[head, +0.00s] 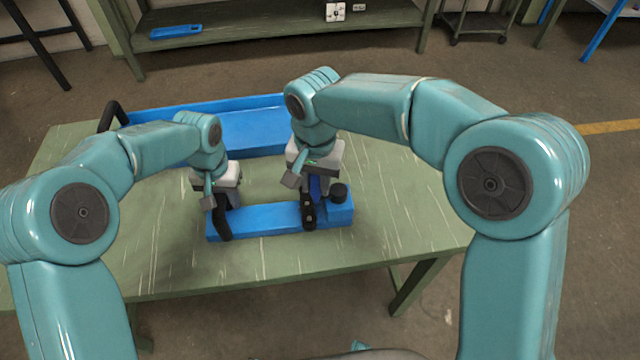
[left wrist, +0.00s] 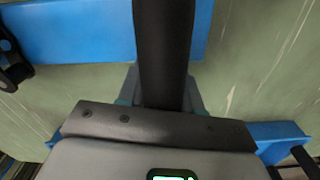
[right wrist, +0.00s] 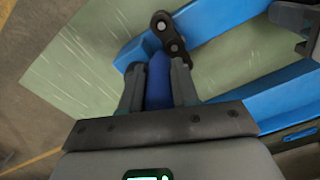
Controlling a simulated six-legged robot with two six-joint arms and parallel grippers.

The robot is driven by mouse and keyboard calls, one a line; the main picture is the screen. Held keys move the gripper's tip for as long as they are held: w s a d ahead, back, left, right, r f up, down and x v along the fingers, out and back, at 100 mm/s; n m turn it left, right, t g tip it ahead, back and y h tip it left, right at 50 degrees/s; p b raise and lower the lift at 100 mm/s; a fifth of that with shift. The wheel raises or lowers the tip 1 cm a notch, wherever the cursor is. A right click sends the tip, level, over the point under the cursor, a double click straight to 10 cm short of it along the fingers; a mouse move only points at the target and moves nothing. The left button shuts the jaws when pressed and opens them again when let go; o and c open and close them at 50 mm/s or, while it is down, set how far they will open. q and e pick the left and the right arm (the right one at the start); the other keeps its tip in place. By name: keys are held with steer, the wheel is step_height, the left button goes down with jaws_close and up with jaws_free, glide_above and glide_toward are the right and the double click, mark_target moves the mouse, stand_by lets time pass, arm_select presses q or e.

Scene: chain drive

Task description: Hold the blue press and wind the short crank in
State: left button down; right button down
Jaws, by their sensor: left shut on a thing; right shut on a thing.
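The blue press (head: 262,220) is a long blue bar lying on the green table, with a black upright handle (head: 221,220) at its left end. My left gripper (head: 222,203) is shut on this black handle, which also shows between its fingers in the left wrist view (left wrist: 163,45). The short crank is a black link arm (head: 308,208) with a blue grip (right wrist: 158,80). My right gripper (head: 314,190) is shut on the blue grip, and the crank arm (right wrist: 170,36) shows beyond the fingers in the right wrist view. The fingers partly hide the grip.
A black knob (head: 338,192) stands on the press's right end. A blue tray (head: 255,130) with a black handle (head: 113,116) lies behind the press. The green table (head: 170,270) is clear in front. A shelf (head: 270,20) stands at the back.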

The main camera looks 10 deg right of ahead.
arm_select(q)
steer(key=shift+s+f, duration=0.1)
arm_select(e)
steer(key=w+m, duration=0.1)
steer(key=m, duration=0.1)
steer(key=shift+w+a+m, duration=0.1)
steer(key=shift+w+m, duration=0.1)
steer(key=shift+m, duration=0.2)
arm_select(q)
steer(key=shift+a, duration=0.1)
arm_select(e)
steer(key=w+d+m, duration=0.2)
steer(key=d+m, duration=0.1)
steer(key=m, duration=0.8)
steer(key=w+d+m, duration=0.2)
steer(key=d+m, duration=0.2)
steer(key=m, duration=0.7)
steer(key=shift+w+d+m, duration=0.15)
steer(key=shift+d+m, duration=0.1)
steer(key=shift+m, duration=0.05)
